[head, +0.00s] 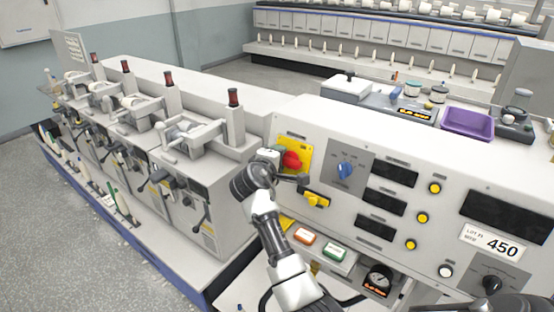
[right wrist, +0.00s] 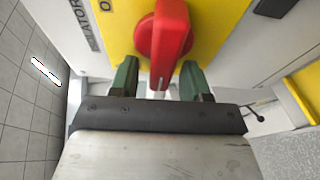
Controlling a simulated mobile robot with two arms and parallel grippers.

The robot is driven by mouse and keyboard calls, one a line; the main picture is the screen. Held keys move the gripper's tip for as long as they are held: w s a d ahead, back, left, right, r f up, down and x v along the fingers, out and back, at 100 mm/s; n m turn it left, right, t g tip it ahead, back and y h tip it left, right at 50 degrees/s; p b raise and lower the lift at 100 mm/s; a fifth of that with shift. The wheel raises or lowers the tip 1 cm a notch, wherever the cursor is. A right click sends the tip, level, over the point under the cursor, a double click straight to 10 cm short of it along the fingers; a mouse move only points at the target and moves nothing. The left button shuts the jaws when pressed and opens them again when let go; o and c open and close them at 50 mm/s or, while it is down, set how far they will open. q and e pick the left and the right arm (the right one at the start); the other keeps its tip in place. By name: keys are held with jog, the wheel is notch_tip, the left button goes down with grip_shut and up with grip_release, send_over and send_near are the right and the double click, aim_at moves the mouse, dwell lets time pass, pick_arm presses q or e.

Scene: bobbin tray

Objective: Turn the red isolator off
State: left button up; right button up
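The red isolator (head: 292,159) is a rotary handle on a yellow plate (head: 305,150) at the left end of the control panel. In the right wrist view the red handle (right wrist: 163,38) stands close in front of the gripper, its long grip roughly upright in that picture. My right gripper (head: 279,168) is at the isolator in the head view. Its two green fingers (right wrist: 158,80) are apart, one on each side of the handle's near end, with gaps visible. Lettering on the plate is partly cut off. My left gripper is not in view.
A purple tray (head: 467,122) sits on top. Winding units (head: 190,150) stand left.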

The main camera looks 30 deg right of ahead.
jog(key=b+v, duration=0.4)
jog(key=v, duration=0.7)
dwell(0.3)
